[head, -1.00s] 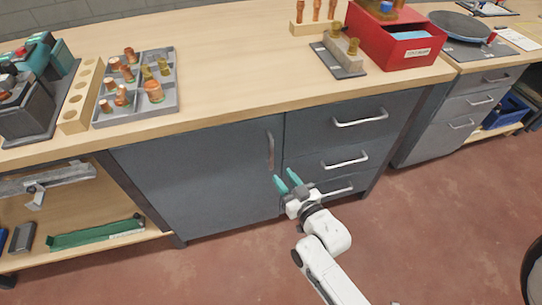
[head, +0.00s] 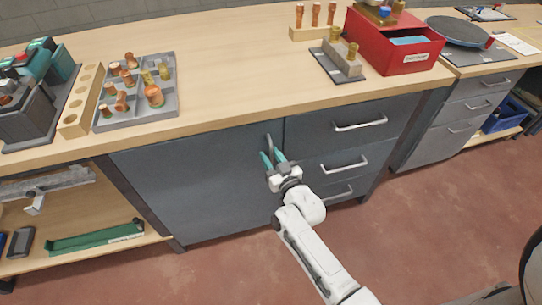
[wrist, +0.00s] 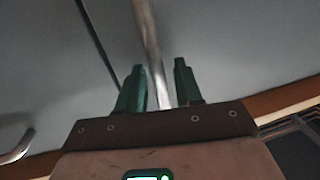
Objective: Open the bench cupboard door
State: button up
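The bench cupboard door (head: 195,185) is a dark grey panel under the wooden benchtop, and it is closed. Its vertical metal handle (head: 268,143) is near the door's right edge; its lower part is hidden behind my fingers in the head view. My gripper (head: 273,158) has green fingers and is at the handle. In the wrist view, the handle (wrist: 147,40) runs down between the two separated fingertips (wrist: 160,70). A gap shows between the handle and the right finger; whether the left finger touches it I cannot tell.
Drawers with bar handles (head: 360,124) are right of the door. An open shelf (head: 85,245) is to the left. A grey tray of fittings (head: 173,98) and a red bin (head: 395,57) stand on the benchtop. The red floor in front is clear.

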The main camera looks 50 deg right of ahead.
jog(key=shift+w, duration=0.1)
jog(key=shift+c, duration=0.4)
grip_shut()
